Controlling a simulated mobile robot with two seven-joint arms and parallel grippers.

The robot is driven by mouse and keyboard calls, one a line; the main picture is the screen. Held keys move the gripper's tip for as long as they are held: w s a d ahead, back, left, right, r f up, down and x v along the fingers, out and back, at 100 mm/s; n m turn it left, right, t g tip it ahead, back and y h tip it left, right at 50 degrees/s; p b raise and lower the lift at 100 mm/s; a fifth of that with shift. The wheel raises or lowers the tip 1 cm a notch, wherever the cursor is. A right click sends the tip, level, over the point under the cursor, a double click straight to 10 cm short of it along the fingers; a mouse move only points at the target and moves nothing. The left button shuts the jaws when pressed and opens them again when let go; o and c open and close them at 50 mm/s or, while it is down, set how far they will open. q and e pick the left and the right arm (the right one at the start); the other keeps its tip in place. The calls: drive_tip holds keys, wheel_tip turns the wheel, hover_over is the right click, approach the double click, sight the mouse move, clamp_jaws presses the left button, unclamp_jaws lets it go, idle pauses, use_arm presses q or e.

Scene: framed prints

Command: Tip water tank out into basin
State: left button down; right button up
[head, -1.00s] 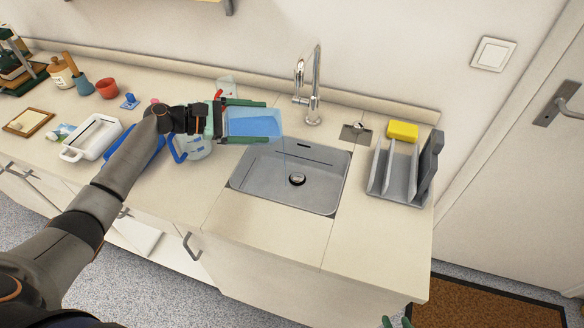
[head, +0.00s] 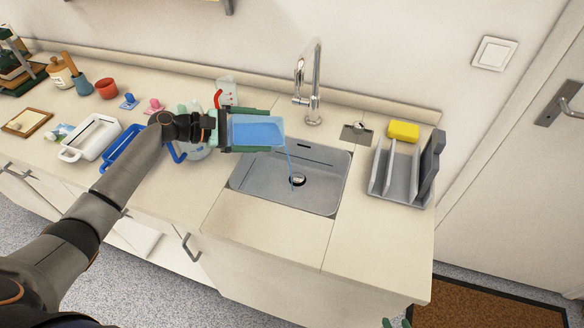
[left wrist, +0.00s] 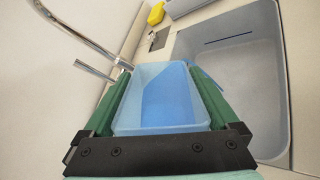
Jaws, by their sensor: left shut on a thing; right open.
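The water tank (head: 256,131) is a clear box with blue water in it. My left gripper (head: 253,132) is shut on it, one green finger along each side. The tank is tilted over the left back edge of the basin (head: 270,187), and a thin blue stream falls from its right corner toward the drain. In the left wrist view the tank (left wrist: 165,95) sits between the green fingers, with the basin (left wrist: 245,85) to its right. My right gripper (head: 396,323) shows only as green fingertips at the bottom edge of the head view.
A chrome faucet (head: 310,85) stands behind the basin. A grey rack (head: 400,175) and yellow sponge (head: 404,131) are to the right. A white container (head: 90,140), a blue-handled jug (head: 190,147) and a red cup (head: 107,88) are to the left. The front counter is clear.

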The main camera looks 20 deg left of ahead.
sight(284, 141)
use_arm(q)
drive_tip(key=shift+s+d+f, duration=0.15)
drive_tip(key=shift+d+f, duration=0.05)
drive_tip(key=shift+f, duration=0.3)
idle(0.3)
drive_tip(key=shift+s+d+r+m+y+p, duration=0.2)
drive_tip(key=shift+d+r+m+y+p, duration=0.15)
drive_tip(key=shift+m+y+p, duration=0.35)
idle(1.2)
drive_tip(key=shift+s+d+f+m+t+y, duration=0.25)
drive_tip(key=shift+d+f+m+t+y, duration=0.15)
drive_tip(key=shift+f+m, duration=0.2)
idle(0.9)
drive_tip(key=shift+s+d+r+m+y+p, duration=0.3)
drive_tip(key=shift+m+y+p, duration=0.2)
drive_tip(key=shift+p, duration=0.45)
idle(0.5)
drive_tip(key=shift+s+d+r+m+t+p, duration=0.1)
drive_tip(key=shift+s+d+m+t+p, duration=0.15)
drive_tip(key=shift+d+p, duration=0.3)
drive_tip(key=shift+y, duration=0.3)
drive_tip(key=shift+s+d+m+t+y, duration=0.35)
drive_tip(key=shift+s+d+m+y, duration=0.05)
drive_tip(key=shift+d+m, duration=0.25)
idle(0.9)
